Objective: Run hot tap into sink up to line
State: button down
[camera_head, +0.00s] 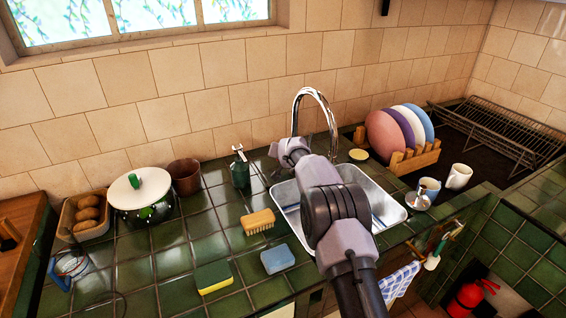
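The chrome gooseneck tap (311,92) rises behind the steel sink (397,212), against the tiled wall. The sink is set in the green tiled counter, and my arm crosses in front of it, hiding much of the basin. Blue marks (377,221) show on the sink's inner wall. I see no water running, though part of the spout's outlet area is covered by my arm. My gripper's end (290,150) is near the tap's base, left of the spout. Its fingers are too small and hidden to read. No hot handle can be made out.
A brush (258,221), a sponge (213,277), a blue block (277,259) and a dark green bottle (240,170) stand left of the sink.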

jog(key=shift+t, duration=0.3)
jog(key=c, duration=1.5)
grip_release()
jog(key=b+v, duration=0.3)
jog(key=v, duration=1.4)
jog(key=shift+s+r+b, duration=0.15)
jog(key=shift+s+b, duration=0.05)
jog(key=shift+b, duration=0.2)
